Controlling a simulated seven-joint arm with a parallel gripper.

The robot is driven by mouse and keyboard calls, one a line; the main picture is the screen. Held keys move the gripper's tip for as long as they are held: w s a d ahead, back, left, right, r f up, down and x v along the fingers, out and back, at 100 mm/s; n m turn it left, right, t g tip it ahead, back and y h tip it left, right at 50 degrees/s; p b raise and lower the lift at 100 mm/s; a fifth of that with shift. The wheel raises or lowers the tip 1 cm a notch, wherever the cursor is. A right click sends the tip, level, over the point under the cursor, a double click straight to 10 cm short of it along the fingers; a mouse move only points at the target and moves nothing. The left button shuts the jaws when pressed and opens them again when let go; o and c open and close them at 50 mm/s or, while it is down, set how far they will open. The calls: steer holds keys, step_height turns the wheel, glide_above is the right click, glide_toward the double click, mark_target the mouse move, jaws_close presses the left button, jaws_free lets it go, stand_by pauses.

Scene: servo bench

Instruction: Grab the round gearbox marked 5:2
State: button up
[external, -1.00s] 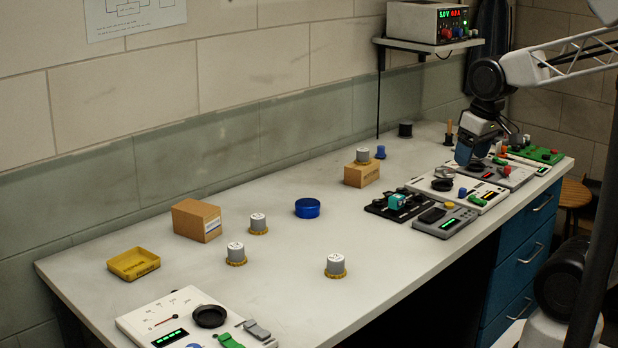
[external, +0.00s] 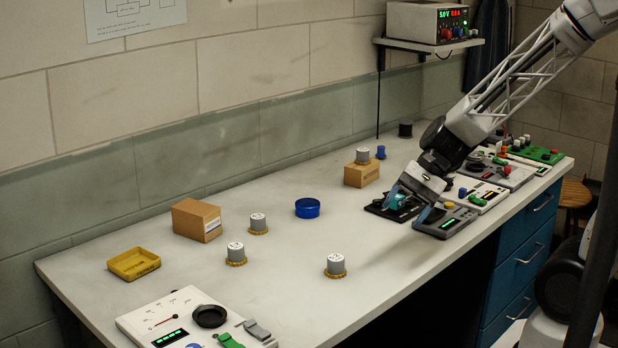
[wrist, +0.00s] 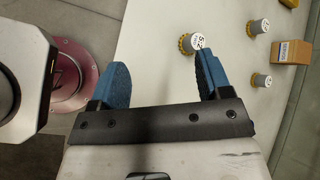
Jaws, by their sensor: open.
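Several round grey gearboxes with yellow toothed bases stand upright on the bench. One (external: 335,266) is nearest the front edge; two more (external: 236,254) (external: 258,223) stand left of it, by a cardboard box. Another grey gearbox (external: 362,156) sits on a smaller box at the back. In the wrist view the front gearbox (wrist: 188,42) shows just beyond my right fingertip; its top mark looks like 5:2 but is small and tilted. The other marks are too small to read. My gripper (external: 409,206) is open and empty, above the devices right of the gearboxes.
The cardboard box (external: 197,220), a yellow tray (external: 133,263) and a blue round lid (external: 307,208) stand on the left and middle. A white meter panel (external: 165,315) is at the front left. Several devices line the right side. Bench around the front gearbox is clear.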

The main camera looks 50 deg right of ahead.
mark_target(339, 255)
steer(key=w+a+f+m+t+y, duration=0.1)
steer(key=w+f+m, duration=0.1)
steer(key=f+m, duration=0.1)
steer(key=w+a+f+m+t, duration=0.1)
steer(key=w+f+m+t, duration=0.1)
steer(key=w+m, duration=0.1)
steer(key=w+a+f+m+t+y, duration=0.1)
steer(key=w+f+m, duration=0.1)
steer(key=m, duration=0.3)
steer(key=shift+w+f+t+y, duration=0.25)
steer(key=shift+f+t+y, duration=0.05)
steer(key=shift+f, duration=0.5)
steer(key=shift+w+d+f+m+t, duration=0.1)
steer(key=shift+w+f+m+t, duration=0.25)
steer(key=shift+f+m, duration=0.2)
steer(key=shift+x, duration=1.25)
steer(key=shift+s+x, duration=0.15)
steer(key=shift+x, duration=1.15)
steer(key=shift+s+x, duration=0.1)
steer(key=shift+x, duration=1.25)
steer(key=shift+r, duration=0.1)
